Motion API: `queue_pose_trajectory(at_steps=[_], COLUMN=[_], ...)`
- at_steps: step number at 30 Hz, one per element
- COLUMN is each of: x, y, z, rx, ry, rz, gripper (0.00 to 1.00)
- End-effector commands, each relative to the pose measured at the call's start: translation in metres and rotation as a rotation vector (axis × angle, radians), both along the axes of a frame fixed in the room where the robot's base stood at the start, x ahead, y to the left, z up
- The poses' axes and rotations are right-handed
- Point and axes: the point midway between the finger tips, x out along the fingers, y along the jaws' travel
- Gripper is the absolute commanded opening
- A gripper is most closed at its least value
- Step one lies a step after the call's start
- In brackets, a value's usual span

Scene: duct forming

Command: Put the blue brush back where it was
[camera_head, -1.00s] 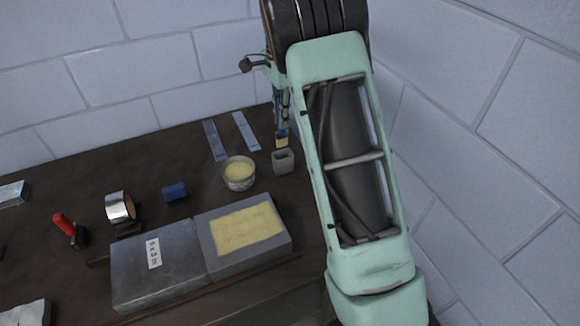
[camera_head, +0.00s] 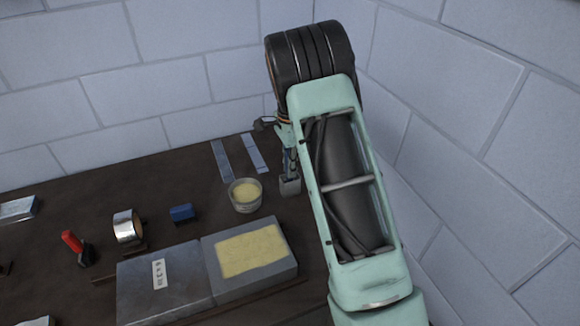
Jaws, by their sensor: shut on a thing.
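My gripper (camera_head: 288,150) is at the back right of the table, beside the green arm link, and points down. It is shut on the blue brush (camera_head: 289,166), of which only a small part shows. The brush is upright, with its lower end at the mouth of a small grey square cup (camera_head: 290,187). The bristles are not visible now and seem to be inside the cup. I cannot tell whether the brush touches the cup's bottom.
A round tub of yellow paste (camera_head: 246,196) stands just left of the cup. Two flat metal strips (camera_head: 222,162) lie behind it. A blue block (camera_head: 182,213), tape roll (camera_head: 126,227), red-handled tool (camera_head: 72,242) and duct piece with a yellow patch (camera_head: 250,250) are nearby. Walls stand close behind and right.

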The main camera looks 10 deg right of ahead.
Motion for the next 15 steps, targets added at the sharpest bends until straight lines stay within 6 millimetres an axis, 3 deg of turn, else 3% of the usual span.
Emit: queue_pose_trajectory(at_steps=[5, 6, 10, 15], x=[-0.0002, -0.0001, -0.0002, -0.0002], y=[-0.0001, -0.0002, -0.0001, -0.0002], z=[-0.0036, -0.0039, -0.003, -0.0028], rx=[0.0, 0.0, 0.0, 0.0], ry=[0.001, 0.0, 0.001, 0.001], rz=[0.0, 0.0, 0.0, 0.0], gripper=[0.0, 0.12, 0.26, 0.28])
